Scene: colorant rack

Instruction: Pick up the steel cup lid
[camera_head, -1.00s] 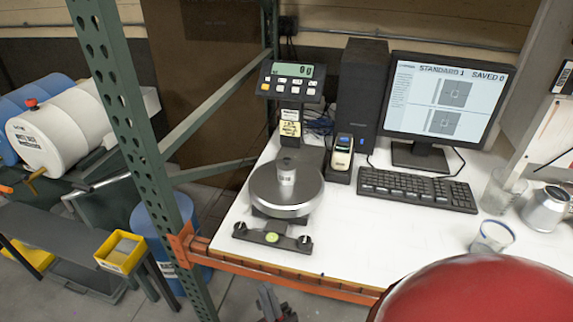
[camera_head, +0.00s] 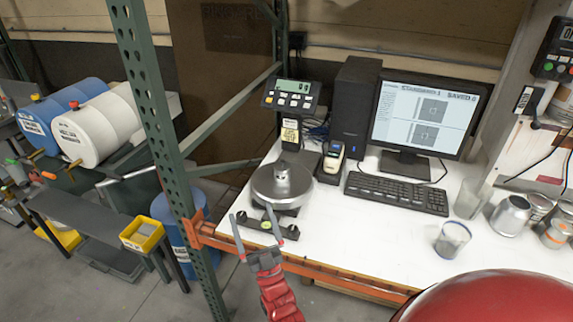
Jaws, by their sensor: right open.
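A small grey metallic piece (camera_head: 282,170) stands on the round steel pan of the scale (camera_head: 268,190); I cannot tell whether it is the steel cup lid. My right gripper (camera_head: 251,212) is open and empty, its two fingers spread upward. In the picture it lies just in front of the scale and the table's front edge. A steel cup (camera_head: 511,216) sits at the right of the white table, with more small cans beside it. No separate lid can be made out for sure. My left gripper is not in view.
A clear cup (camera_head: 452,240) and a taller clear beaker (camera_head: 468,199) stand near the steel cup. A keyboard (camera_head: 397,193) and monitor (camera_head: 424,115) are behind. A green rack post (camera_head: 160,130) rises left of the table. The white table front (camera_head: 350,235) is bare.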

